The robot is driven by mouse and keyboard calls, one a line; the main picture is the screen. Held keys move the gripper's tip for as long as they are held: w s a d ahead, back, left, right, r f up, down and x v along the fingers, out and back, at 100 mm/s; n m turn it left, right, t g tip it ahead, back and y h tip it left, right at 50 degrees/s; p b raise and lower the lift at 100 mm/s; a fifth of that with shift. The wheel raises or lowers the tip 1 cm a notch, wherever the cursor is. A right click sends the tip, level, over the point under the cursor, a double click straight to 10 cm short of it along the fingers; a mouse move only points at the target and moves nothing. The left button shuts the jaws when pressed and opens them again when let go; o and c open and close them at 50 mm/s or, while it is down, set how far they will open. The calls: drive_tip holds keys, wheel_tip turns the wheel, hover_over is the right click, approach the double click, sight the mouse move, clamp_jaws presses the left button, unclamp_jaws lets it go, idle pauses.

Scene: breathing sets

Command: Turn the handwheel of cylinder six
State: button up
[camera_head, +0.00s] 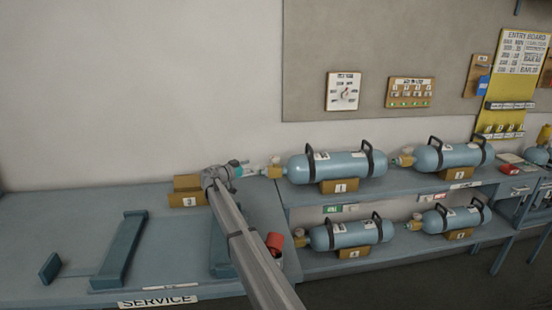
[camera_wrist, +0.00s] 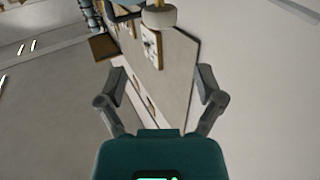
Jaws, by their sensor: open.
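Four blue cylinders with black carrying hoops lie on two shelves, and their numbers are too small to read surely: upper left (camera_head: 338,166), upper right (camera_head: 450,156), lower left (camera_head: 345,234), lower right (camera_head: 455,218). Each has a brass valve at its left end. My gripper (camera_head: 241,170) is at the left end of the upper left cylinder, close to its brass valve (camera_head: 273,171). In the wrist view my gripper (camera_wrist: 157,80) is open, with nothing between its fingers. A pale round knob (camera_wrist: 160,17), perhaps a handwheel, lies beyond the fingertips.
A wall board (camera_head: 300,60) holds a dial card (camera_head: 343,91) and a label rack (camera_head: 410,92). A yellow entry board (camera_head: 513,80) hangs at right.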

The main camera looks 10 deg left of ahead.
sight(274, 160)
drive_tip(key=shift+w+d, duration=0.1)
drive_tip(key=shift+d, duration=0.05)
drive_tip(key=x, duration=1.3)
drive_tip(key=shift+w+d+f, duration=0.1)
drive_tip(key=shift+w+d, duration=0.1)
